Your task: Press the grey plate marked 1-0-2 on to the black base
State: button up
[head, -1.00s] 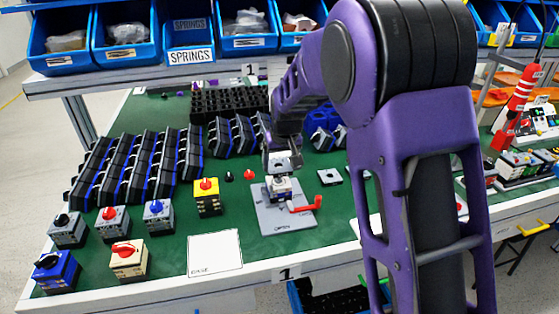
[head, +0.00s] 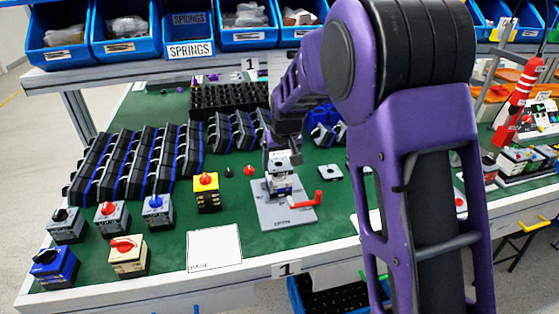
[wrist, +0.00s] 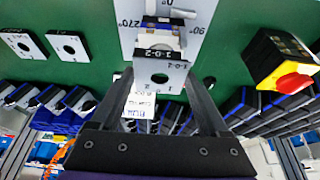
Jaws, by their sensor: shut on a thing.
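The grey plate (wrist: 174,78), with a round hole, is between my gripper's two fingers (wrist: 158,100) in the wrist view. In the head view my gripper (head: 279,155) is shut on the plate, which shows as a pale square (head: 282,158). The plate is over the switch body (head: 281,185) standing on the grey fixture board (head: 270,213). The black base is largely hidden below the plate, and I cannot tell whether they touch. A red lever (head: 304,200) lies beside the switch body.
Two loose grey plates (head: 330,172) (wrist: 18,43) lie to the right in the head view. A yellow switch with a red knob (head: 206,190) stands left. Black racks (head: 140,160) fill the back left. A white card (head: 214,248) lies at the front.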

jog(key=shift+f, duration=1.4)
jog(key=shift+f, duration=0.1)
